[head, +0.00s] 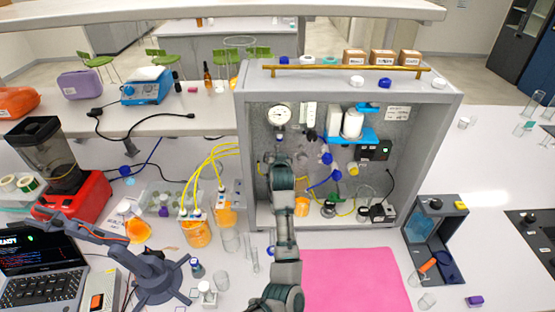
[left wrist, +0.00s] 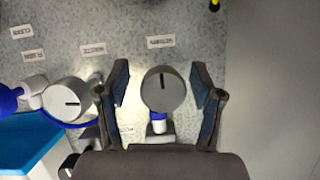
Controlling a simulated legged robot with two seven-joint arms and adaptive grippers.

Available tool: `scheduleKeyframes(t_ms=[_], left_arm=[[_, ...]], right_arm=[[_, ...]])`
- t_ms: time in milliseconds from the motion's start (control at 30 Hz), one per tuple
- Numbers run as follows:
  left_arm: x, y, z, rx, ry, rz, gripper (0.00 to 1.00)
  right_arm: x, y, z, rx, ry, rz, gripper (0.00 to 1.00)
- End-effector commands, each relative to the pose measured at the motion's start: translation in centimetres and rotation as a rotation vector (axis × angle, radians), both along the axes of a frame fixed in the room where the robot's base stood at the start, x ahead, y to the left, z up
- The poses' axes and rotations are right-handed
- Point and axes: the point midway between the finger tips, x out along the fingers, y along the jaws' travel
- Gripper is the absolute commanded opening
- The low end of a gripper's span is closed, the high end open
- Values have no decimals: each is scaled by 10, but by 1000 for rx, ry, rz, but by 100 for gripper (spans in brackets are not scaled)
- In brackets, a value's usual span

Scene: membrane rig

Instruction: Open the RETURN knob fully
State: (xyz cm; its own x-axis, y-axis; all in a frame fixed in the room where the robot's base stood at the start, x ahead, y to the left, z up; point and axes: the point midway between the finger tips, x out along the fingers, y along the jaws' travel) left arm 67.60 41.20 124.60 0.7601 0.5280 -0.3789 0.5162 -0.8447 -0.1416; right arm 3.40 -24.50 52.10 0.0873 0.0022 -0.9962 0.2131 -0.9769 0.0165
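In the left wrist view, a round grey knob (left wrist: 150,97) with a dark slot line running up and down the picture sits on the speckled panel. The upside-down label (left wrist: 160,42) beside it appears to read RETURN. My left gripper (left wrist: 163,82) is open, with one finger on each side of this knob and a visible gap to both. In the head view, my left gripper (head: 282,158) reaches into the grey rig box (head: 243,165) and hides the knob. My right gripper is in neither view.
A second grey knob (left wrist: 68,101) with a blue-ended fitting lies left of the left finger in the wrist view. A blue shelf (head: 350,136) with white canisters and a pressure gauge (head: 279,115) are close by. A pink mat (head: 355,280) lies bare in front.

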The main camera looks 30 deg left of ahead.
Motion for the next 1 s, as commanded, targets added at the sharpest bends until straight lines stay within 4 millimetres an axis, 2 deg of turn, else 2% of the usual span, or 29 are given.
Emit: scheduleKeyframes(t_ms=[267,367,700,833,1000], left_arm=[[-5,-3,2,1,-1,1,66],[-16,-11,7,-1,-1,0,66],[-70,-50,34,-1,1,-1,66],[-83,-59,40,1,1,1,66],[-89,-63,43,0,3,1,66]], right_arm=[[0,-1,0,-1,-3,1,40],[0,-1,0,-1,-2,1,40],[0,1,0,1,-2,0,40],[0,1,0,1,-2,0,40],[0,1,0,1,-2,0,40]])
